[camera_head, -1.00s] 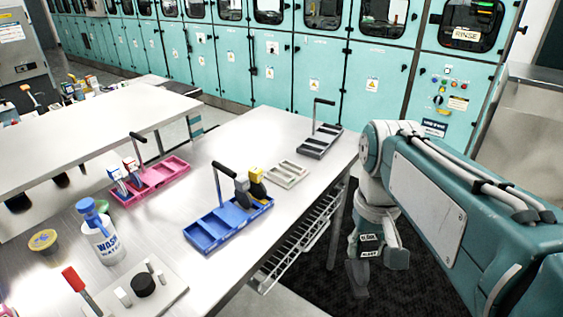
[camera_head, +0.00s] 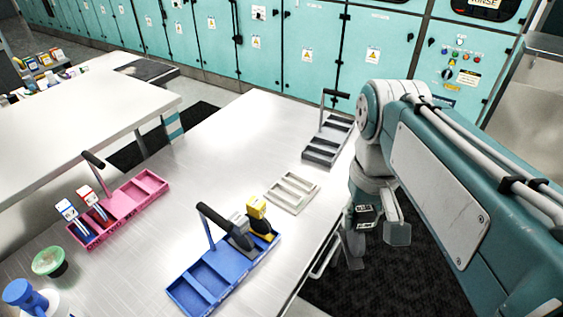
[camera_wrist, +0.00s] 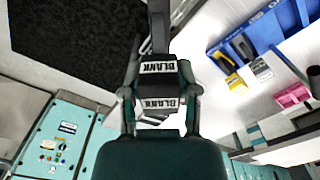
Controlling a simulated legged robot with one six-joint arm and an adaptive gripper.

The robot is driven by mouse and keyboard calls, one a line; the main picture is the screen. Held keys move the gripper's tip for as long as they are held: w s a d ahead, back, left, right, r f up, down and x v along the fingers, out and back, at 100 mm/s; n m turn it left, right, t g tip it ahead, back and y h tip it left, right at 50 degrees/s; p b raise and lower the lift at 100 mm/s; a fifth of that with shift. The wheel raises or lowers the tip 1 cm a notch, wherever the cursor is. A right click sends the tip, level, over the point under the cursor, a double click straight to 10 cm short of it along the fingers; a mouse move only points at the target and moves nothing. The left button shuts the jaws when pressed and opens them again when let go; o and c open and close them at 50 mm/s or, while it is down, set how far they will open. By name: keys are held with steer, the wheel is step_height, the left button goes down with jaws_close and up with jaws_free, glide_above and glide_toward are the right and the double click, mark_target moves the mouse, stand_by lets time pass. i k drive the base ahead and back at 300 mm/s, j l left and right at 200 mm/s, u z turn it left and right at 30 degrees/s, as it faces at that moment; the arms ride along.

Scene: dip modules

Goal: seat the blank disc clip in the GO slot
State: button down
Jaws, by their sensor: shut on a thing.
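The blank disc clip (camera_wrist: 158,68), dark with BLANK labels, is gripped in the wrist view; it also shows below the arm in the head view (camera_head: 365,214). My gripper (camera_wrist: 159,92) is shut on it; in the head view the gripper (camera_head: 376,236) hangs beyond the table's right edge, over the floor. The blue tray (camera_head: 190,292) is on the table to the left of the gripper. Its far end holds a grey clip (camera_head: 240,236) and a yellow clip (camera_head: 258,212); its nearer compartments look empty. Blue-tray lettering looks like GO in the wrist view, but no GO slot mark is readable.
A pale slotted tray (camera_head: 292,192) and a grey tray (camera_head: 318,158) lie farther back on the table. A pink tray (camera_head: 130,210) with two clips stands at left, near a green-topped cup (camera_head: 49,262) and a blue-capped bottle (camera_head: 22,298). Bare tabletop lies between the trays.

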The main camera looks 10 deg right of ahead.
mark_target(286, 196)
steer(key=k, duration=1)
